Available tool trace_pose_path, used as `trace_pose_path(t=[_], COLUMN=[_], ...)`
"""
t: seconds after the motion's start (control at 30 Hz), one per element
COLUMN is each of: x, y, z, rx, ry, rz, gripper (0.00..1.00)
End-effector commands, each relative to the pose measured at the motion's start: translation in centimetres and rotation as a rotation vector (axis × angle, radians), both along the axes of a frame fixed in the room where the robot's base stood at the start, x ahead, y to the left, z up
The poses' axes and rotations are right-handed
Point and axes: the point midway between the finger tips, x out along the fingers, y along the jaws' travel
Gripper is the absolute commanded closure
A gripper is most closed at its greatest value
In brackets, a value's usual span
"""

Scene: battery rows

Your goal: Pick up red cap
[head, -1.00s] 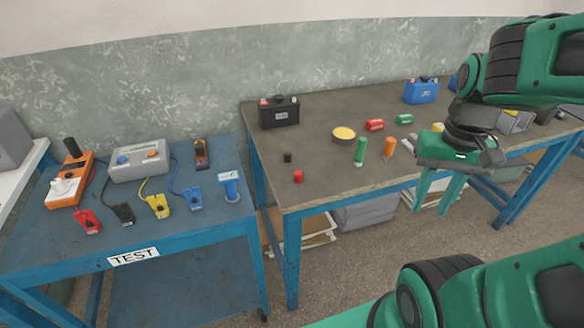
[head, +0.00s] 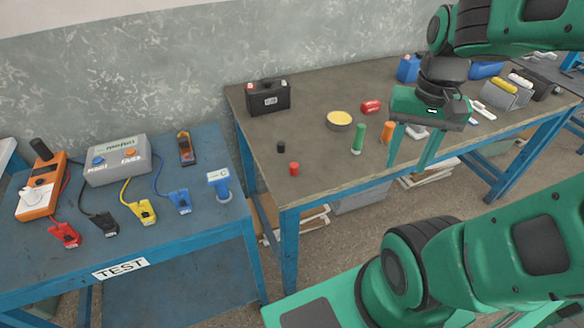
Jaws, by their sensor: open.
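The red cap (head: 294,169) is a small red cylinder near the front left part of the brown-topped table. A small black cap (head: 281,147) stands just behind and left of it. My gripper (head: 408,166) points downward, fingers apart and empty, in front of the orange cylinder at the table's front edge. It is well to the right of the red cap and not touching it.
A black battery (head: 268,97), yellow-topped tin (head: 339,120), red cylinder (head: 371,107), green cylinder (head: 358,138) and orange cylinder (head: 386,131) stand on the table (head: 315,145). A blue TEST bench (head: 165,232) with a tester and coloured clamps is at left.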

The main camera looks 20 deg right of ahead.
Motion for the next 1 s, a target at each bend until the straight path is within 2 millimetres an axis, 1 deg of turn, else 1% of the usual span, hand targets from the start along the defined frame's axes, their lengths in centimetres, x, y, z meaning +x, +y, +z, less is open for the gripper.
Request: trace_pose_path(t=[0.03, 0.17, 0.2, 0.27, 0.3, 0.4, 0.5, 0.6, 0.7, 0.77, 0.83, 1.0], x=[1.8, 7.1, 8.8, 11.2, 12.7, 16.0, 18.3, 19.8, 20.6, 20.8, 20.8, 20.7], y=[0.5, 2.8, 3.7, 5.4, 6.6, 9.7, 12.6, 14.8, 16.1, 16.4, 16.6, 16.5], z=[0.1, 0.3, 0.2, 0.0, -0.1, -0.8, -1.4, -1.9, -2.3, -2.7, -3.5, -6.0], rx=[-0.005, -0.018, -0.021, -0.022, -0.022, -0.018, -0.011, -0.006, -0.001, 0.0, -0.001, -0.001], ry=[0.005, 0.004, 0.001, -0.001, -0.003, -0.005, -0.006, -0.005, -0.005, -0.004, -0.002, -0.001], rz=[-0.031, -0.176, -0.226, -0.298, -0.345, -0.45, -0.538, -0.601, -0.639, -0.651, -0.658, -0.659], gripper=[0.58, 0.58, 0.58, 0.58, 0.58, 0.58, 0.58, 0.58, 0.58, 0.58, 0.58, 0.58])
